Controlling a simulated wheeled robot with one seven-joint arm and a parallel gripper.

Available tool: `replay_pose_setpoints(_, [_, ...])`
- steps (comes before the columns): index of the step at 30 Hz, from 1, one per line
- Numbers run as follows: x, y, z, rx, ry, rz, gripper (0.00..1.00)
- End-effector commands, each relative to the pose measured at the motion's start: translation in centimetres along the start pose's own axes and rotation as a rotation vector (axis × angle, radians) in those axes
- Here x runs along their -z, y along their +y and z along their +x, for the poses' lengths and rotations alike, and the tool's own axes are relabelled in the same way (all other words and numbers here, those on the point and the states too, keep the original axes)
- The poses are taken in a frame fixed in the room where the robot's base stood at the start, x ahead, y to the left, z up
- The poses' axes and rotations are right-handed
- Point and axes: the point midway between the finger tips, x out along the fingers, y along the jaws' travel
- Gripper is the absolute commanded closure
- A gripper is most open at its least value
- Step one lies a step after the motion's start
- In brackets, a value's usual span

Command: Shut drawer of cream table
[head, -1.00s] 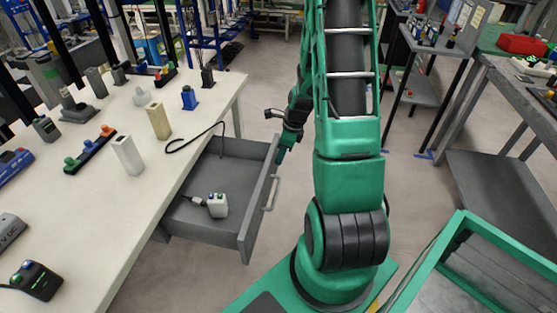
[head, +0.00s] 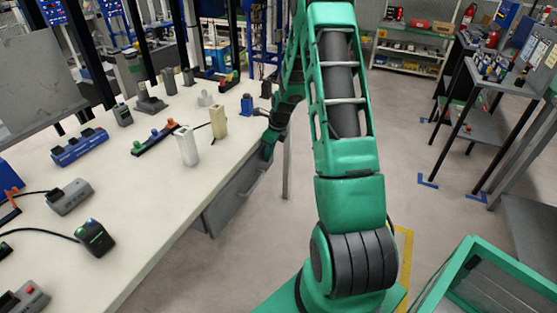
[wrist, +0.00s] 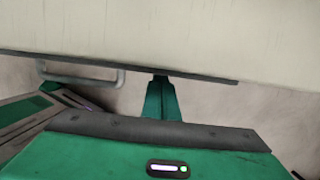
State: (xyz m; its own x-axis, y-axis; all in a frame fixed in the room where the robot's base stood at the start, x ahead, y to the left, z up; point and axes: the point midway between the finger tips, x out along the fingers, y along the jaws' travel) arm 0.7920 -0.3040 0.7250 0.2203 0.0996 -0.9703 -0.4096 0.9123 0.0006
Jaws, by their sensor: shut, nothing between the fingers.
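The cream table (head: 130,215) fills the left of the head view, and its top also shows across the upper wrist view (wrist: 200,35). Its grey drawer (head: 235,195) sits under the table edge, and its inside is not visible. In the wrist view only a thin dark strip of the drawer front (wrist: 205,77) shows past the tabletop, with the handle (wrist: 80,80) at left. I cannot tell if it is fully flush. My gripper (head: 267,150) is shut and empty at the drawer front's far end. Its fingertips (wrist: 160,80) meet the strip, apparently touching it.
Several small devices stand on the tabletop, including a white block (head: 187,146) and a beige block (head: 218,122) near the edge. A green-framed bin (head: 465,285) stands at lower right. The floor right of my arm is open up to a dark shelf (head: 485,115).

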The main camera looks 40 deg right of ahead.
Motion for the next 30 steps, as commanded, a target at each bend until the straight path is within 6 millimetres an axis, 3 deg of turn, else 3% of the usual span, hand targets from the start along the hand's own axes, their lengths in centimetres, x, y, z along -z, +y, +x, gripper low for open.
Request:
replay_pose_setpoints(6, [-1.7,0.0,0.4,0.000,-0.001,-0.001,1.00])
replay_pose_setpoints(21, [-2.8,0.0,0.5,0.001,-0.013,-0.008,1.00])
replay_pose_setpoints(26, [-2.3,-0.1,0.3,0.001,-0.012,-0.008,1.00])
replay_pose_setpoints(30, [-0.6,-0.3,0.1,0.001,-0.004,-0.002,1.00])
